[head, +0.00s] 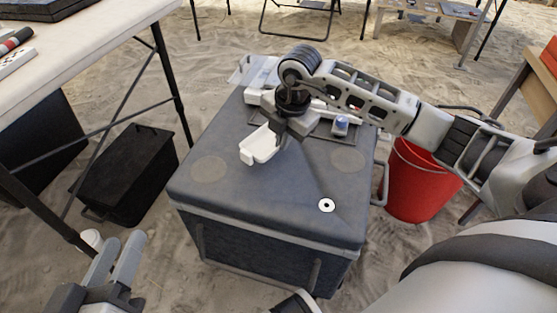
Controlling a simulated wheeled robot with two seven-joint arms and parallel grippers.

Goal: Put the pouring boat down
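The pouring boat (260,146), a small white open tray-like dish, is at the middle of the grey case lid (235,205). My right gripper (281,137) reaches in from the right and points down, with its fingers at the boat's right end. It appears shut on that end; the finger contact is partly hidden. I cannot tell whether the boat touches the lid or is just above it. My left gripper (117,259) is at the lower left, away from the case, with its two fingers apart and nothing between them.
A white disc with a dark centre (326,205) lies on the lid's front right. A blue-topped item (341,124) and white items stand at the back. A red bucket (420,185) is to the right, a black box (128,175) to the left. The lid's front is mostly clear.

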